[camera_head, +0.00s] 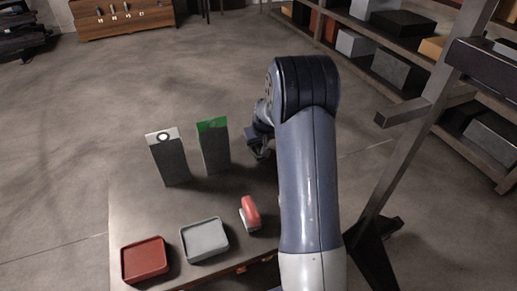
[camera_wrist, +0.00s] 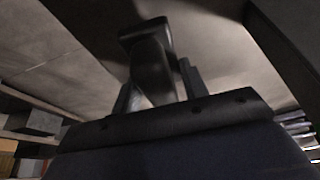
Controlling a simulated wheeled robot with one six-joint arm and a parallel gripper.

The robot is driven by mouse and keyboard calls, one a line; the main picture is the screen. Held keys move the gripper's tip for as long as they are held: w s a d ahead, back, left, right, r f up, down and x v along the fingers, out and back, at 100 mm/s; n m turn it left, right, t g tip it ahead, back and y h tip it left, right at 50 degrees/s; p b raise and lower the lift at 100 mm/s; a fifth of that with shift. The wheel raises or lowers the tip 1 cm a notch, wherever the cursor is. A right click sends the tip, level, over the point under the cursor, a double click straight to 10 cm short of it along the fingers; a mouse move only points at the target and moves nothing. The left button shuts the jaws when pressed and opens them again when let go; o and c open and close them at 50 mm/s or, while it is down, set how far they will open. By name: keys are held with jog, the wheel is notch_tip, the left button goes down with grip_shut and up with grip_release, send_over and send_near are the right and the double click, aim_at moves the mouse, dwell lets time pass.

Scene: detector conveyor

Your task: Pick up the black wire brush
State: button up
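A black object, which looks like the wire brush (camera_wrist: 151,68), stands between the two dark fingers of my gripper (camera_wrist: 158,88) in the wrist view. Its wider end is away from the palm, and both fingers lie close against its sides. Bristles cannot be made out. In the head view my gripper (camera_head: 260,146) is small, dark and partly hidden by my arm, over the far right edge of the table (camera_head: 135,205). No other black brush shows on the table.
A red tray (camera_head: 145,260), a grey tray (camera_head: 205,240) and a red-handled item (camera_head: 250,213) are at the table's front. A white-topped box (camera_head: 168,158) and a green-topped box (camera_head: 213,146) stand upright left of my gripper. A metal post (camera_head: 425,115) and shelves (camera_head: 375,60) are at right.

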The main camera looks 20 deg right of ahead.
jog(key=c, duration=0.6)
notch_tip(320, 180, up, 10)
jog(key=shift+r+b, duration=0.1)
jog(key=shift+b, duration=0.35)
jog(key=o, duration=0.6)
jog(key=c, duration=0.4)
jog(key=shift+o, duration=0.2)
